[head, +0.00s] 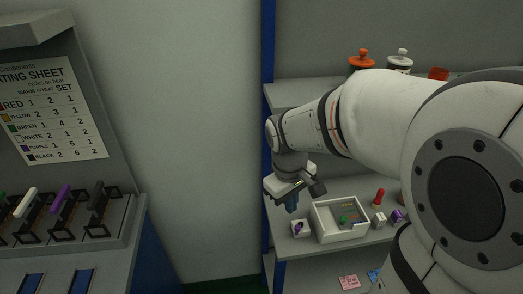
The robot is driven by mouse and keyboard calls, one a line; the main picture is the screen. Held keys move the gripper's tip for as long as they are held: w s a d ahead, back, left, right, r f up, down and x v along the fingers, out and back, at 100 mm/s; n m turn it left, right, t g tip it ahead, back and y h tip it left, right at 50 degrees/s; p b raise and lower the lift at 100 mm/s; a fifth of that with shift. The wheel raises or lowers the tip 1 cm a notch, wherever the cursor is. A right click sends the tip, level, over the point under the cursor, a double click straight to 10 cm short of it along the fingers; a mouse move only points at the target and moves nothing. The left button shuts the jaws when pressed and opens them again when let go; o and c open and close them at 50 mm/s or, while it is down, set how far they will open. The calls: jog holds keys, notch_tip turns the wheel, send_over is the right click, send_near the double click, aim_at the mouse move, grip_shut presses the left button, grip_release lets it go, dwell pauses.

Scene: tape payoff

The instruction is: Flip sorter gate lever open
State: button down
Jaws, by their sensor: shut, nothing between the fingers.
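My gripper (292,206) hangs fingers-down at the front left of the shelf unit. Its fingers are shut with nothing between them. It is close to a small white block with purple on it (300,229) and left of a white tray; I cannot tell the exact gap. No lever marked as a sorter gate can be made out. Levers stand in a row on the grey station at the far left, with a white handle (25,201), a purple handle (60,198) and a black handle (96,195). My gripper is well to their right.
The white tray (318,222) holds a green item and other small parts. A red piece (378,197) and small blocks stand to its right. Bottles (361,62) stand on the upper shelf. A blue post (268,140) edges the unit. My arm hides much of the right side.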

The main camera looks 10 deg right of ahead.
aim_at(299, 226)
jog(key=w+a+f+n+g+h+p, duration=0.2)
jog(key=w+a+f+n+p, duration=0.3)
jog(key=w+n, duration=0.2)
jog(key=shift+w, duration=1.05)
jog(key=shift+f, duration=0.1)
jog(key=p+x, duration=0.1)
jog(key=x, duration=0.9)
jog(key=shift+s+d+p, duration=0.1)
jog(key=shift+d+p, duration=0.1)
jog(key=shift+p, duration=0.1)
jog(key=shift+s+d+p, duration=0.25)
jog(key=shift+d, duration=0.35)
jog(key=shift+s+d+p, duration=0.2)
jog(key=shift+s+d, duration=0.1)
jog(key=shift+d, duration=0.3)
jog(key=shift+s+d, duration=0.3)
jog(key=shift+d, duration=0.25)
